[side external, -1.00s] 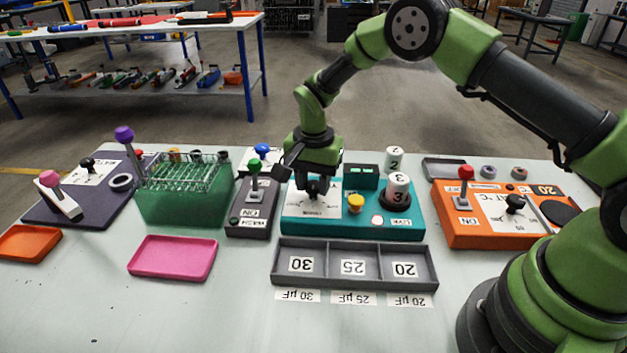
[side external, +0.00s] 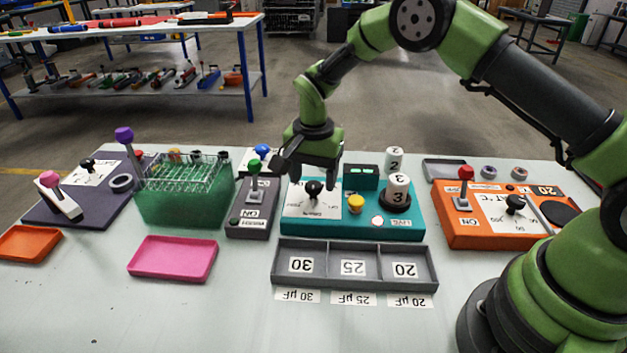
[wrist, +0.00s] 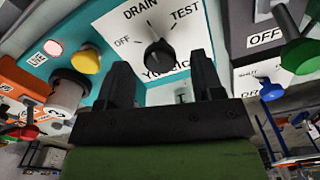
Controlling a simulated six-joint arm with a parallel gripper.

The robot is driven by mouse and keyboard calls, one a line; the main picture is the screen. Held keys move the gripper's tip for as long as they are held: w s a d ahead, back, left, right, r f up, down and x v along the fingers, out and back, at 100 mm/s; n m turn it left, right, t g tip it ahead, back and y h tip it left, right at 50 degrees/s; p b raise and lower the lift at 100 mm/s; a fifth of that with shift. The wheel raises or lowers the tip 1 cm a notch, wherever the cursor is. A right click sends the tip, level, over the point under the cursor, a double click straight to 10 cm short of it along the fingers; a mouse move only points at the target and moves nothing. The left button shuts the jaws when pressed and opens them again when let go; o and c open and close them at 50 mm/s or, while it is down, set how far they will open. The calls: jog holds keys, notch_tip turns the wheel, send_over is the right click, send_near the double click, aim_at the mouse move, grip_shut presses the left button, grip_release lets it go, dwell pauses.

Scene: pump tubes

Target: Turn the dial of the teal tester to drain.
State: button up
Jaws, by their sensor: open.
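The teal tester (side external: 400,222) stands in the middle of the bench. Its black dial (side external: 314,188) sits on a white panel at the tester's left; it also shows in the wrist view (wrist: 157,52). There the panel reads OFF, DRAIN and TEST, and the dial's narrow end appears to point toward DRAIN. My gripper (side external: 308,168) is open and empty above the dial, apart from it. In the wrist view, its two black fingers (wrist: 163,75) are spread wide below the dial in the picture.
On the tester are a yellow knob (side external: 356,203), a numbered white cylinder (side external: 398,190) and a small display box (side external: 361,177). A grey box with a green-knobbed lever (side external: 255,167) stands close left. A grey three-part tray (side external: 354,286) lies in front. An orange device (side external: 480,236) stands right.

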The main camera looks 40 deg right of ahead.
notch_tip(320, 180, up, 8)
jog(key=shift+r, duration=0.25)
notch_tip(320, 180, up, 8)
jog(key=n+t, duration=0.1)
jog(key=n, duration=0.1)
send_over(313, 184)
jog(key=s, duration=0.4)
jog(key=s+r+n+t+y, duration=0.1)
jog(key=s+r+n+t, duration=0.1)
jog(key=s+r, duration=0.5)
jog(key=s+r+n+t+y, duration=0.1)
jog(key=s+n+t, duration=0.3)
jog(key=s, duration=1.1)
jog(key=shift+d, duration=0.35)
